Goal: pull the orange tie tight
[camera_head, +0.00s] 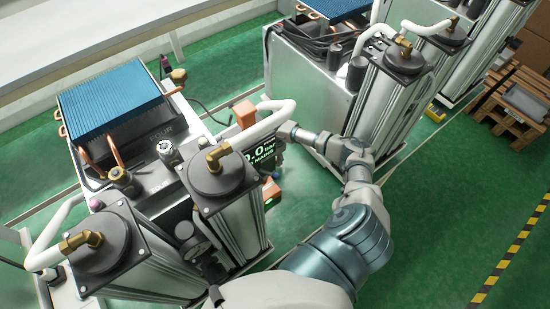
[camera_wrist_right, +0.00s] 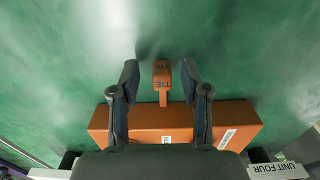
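The orange tie (camera_wrist_right: 162,80) shows in the right wrist view as a short tab with dark lettering. It sticks out from a long orange block (camera_wrist_right: 160,135) with white labels. My right gripper (camera_wrist_right: 159,78) is open, one dark finger on each side of the tie. A green gap shows between each finger and the tie, so neither seems to touch it. In the head view, my right arm reaches to the unit's side, and its gripper is largely hidden beside the dark display. Orange parts (camera_head: 244,113) show around that display; the tie cannot be made out there. My left gripper is not in view.
The near unit has metal columns (camera_head: 225,185), white hoses and a blue finned block (camera_head: 110,98). A dark display (camera_head: 262,153) faces my right arm. A similar unit (camera_head: 385,85) stands behind the arm. Green floor (camera_head: 430,190) is clear at right, with a striped line and a pallet.

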